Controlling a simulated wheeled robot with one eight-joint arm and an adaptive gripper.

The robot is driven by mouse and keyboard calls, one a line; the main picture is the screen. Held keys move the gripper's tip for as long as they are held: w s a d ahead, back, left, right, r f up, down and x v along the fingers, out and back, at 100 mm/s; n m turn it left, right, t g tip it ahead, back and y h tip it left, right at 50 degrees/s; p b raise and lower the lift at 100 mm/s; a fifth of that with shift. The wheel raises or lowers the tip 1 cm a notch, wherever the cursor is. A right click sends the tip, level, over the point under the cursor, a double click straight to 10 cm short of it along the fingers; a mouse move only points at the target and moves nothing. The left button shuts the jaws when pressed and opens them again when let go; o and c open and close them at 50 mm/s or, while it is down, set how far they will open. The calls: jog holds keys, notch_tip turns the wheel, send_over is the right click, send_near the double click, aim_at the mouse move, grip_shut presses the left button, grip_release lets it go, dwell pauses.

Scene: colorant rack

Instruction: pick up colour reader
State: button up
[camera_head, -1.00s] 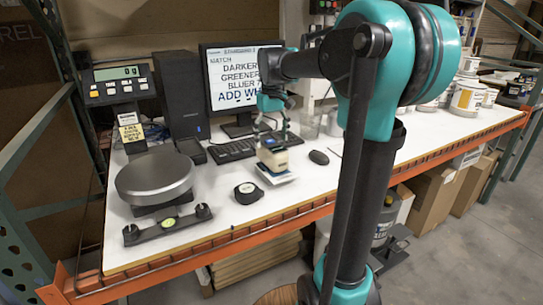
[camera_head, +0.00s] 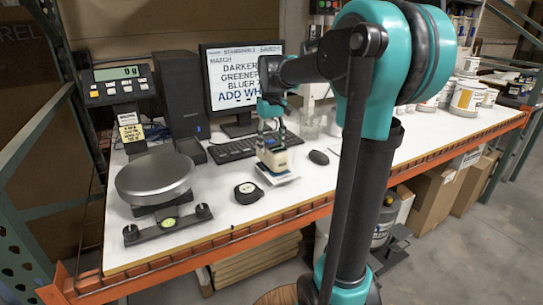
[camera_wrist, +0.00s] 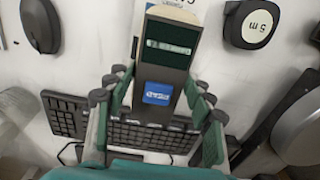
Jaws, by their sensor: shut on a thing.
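The colour reader (camera_head: 272,158) is a small beige device with a dark top, upright on the worktop in front of the keyboard. A white card lies at its base. In the wrist view the reader (camera_wrist: 170,72) shows a dark green display window and a blue label. My gripper (camera_head: 271,138) is above it, its fingers down along its two sides. In the wrist view my gripper (camera_wrist: 160,84) has one finger on each side of the reader, shut on it. I see no clear gap between the reader's base and the card.
A tape measure (camera_head: 247,193) lies to the left and a mouse (camera_head: 318,157) to the right. The keyboard (camera_head: 240,148) and monitor (camera_head: 240,85) are behind. A round-pan scale (camera_head: 155,178) stands at left. Paint cans (camera_head: 467,97) stand at far right.

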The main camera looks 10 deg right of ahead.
grip_shut()
jog(key=shift+r, duration=0.2)
